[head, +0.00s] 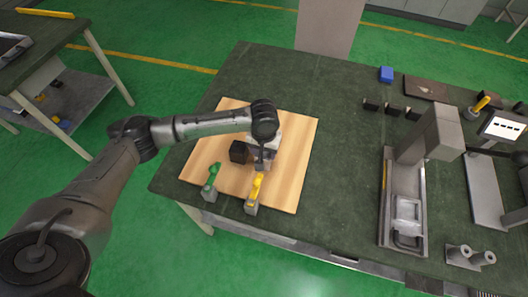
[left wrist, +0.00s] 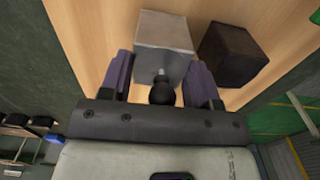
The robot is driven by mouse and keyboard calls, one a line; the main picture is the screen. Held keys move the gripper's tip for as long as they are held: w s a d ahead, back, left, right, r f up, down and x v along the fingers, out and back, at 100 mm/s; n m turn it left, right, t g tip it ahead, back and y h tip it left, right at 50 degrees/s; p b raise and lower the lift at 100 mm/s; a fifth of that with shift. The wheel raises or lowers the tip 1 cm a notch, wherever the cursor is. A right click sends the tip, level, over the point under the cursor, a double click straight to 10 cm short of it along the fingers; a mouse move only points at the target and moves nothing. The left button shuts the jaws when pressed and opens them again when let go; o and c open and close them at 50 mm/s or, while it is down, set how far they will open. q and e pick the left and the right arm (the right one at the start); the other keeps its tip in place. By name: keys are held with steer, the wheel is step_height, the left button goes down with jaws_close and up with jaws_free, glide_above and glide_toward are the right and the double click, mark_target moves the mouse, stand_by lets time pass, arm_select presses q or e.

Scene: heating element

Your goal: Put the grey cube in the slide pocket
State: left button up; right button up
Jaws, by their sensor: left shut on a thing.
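The grey cube (left wrist: 163,38) sits between the purple fingers of my left gripper (left wrist: 161,78) in the left wrist view, over the wooden board. The gripper is shut on it. In the head view my left gripper (head: 262,163) points down over the board, and the arm mostly hides the cube. A machine (head: 437,132) with a metal slide (head: 402,235) stands on the right of the table. A light frame-like recess (head: 408,209) on the slide may be the pocket. My right gripper is not in view.
A black cube (head: 238,151) stands on the wooden board (head: 290,183) close beside my gripper; it also shows in the left wrist view (left wrist: 232,53). Green (head: 211,180) and yellow (head: 257,188) handled items stand at the board's front. A blue cube (head: 386,74) lies behind. Table between board and slide is clear.

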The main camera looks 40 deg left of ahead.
arm_select(q)
steer(key=shift+f, duration=0.4)
steer(key=o, duration=1.2)
steer(key=shift+f, duration=0.15)
steer(key=shift+r, duration=0.2)
step_height(320, 180, up, 11)
steer(key=p, duration=0.2)
steer(key=shift+f+p, duration=0.1)
steer(key=shift+p, duration=0.25)
steer(key=shift+o, duration=0.5)
steer(key=shift+r, duration=0.55)
